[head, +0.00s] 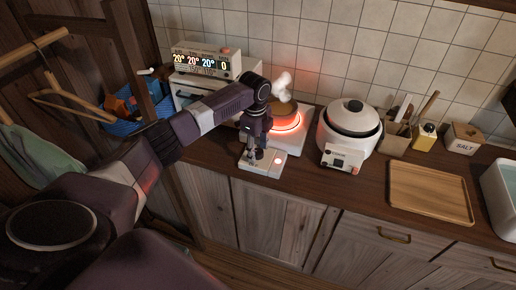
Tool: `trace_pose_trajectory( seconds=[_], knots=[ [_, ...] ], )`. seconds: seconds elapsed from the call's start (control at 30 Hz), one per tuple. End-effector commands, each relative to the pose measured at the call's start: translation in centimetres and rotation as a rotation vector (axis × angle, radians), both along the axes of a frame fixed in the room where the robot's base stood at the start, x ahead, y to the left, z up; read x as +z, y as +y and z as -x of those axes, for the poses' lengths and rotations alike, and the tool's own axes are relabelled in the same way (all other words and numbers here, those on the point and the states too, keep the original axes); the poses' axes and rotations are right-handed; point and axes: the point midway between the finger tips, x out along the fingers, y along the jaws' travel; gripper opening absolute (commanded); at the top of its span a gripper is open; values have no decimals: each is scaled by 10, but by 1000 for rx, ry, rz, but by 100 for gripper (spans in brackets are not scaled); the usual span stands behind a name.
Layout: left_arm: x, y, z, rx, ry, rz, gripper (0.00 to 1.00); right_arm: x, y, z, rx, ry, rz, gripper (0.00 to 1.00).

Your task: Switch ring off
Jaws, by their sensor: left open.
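The cooking ring (290,124) glows red on a white hob on the counter, below a brown round pan or lid (283,109) with pale steam above it. The hob's front control panel (262,164) is white, with a lit red spot (278,161) at its right. My left gripper (252,154) is open and points down at the left part of this panel. Whether its fingertips touch the panel I cannot tell. My arm and gripper hide part of the hob's left side. My right gripper is not in view.
A white rice cooker (347,128) stands right of the hob. A display box (206,62) sits on a white appliance behind my arm. A utensil holder (397,136), salt box (462,138) and wooden tray (429,192) are further right. Tiled wall closes the back.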

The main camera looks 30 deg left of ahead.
Motion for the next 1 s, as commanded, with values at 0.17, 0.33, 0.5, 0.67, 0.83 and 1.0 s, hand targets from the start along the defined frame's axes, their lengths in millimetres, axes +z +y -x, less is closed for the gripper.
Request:
trace_pose_trajectory(
  seconds=[0.17,0.33,0.5,0.67,0.83,1.0],
  knots=[
    [-1,0,0,0,0,0,47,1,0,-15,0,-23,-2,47],
    [0,0,0,0,0,0,32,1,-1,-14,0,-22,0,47],
    [0,0,0,0,0,0,14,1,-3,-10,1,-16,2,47],
    [0,0,0,1,0,0,5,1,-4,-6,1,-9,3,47],
    [1,0,0,23,0,1,5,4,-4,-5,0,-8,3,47],
    [3,-2,0,89,0,3,5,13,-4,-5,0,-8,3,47]
  ],
)
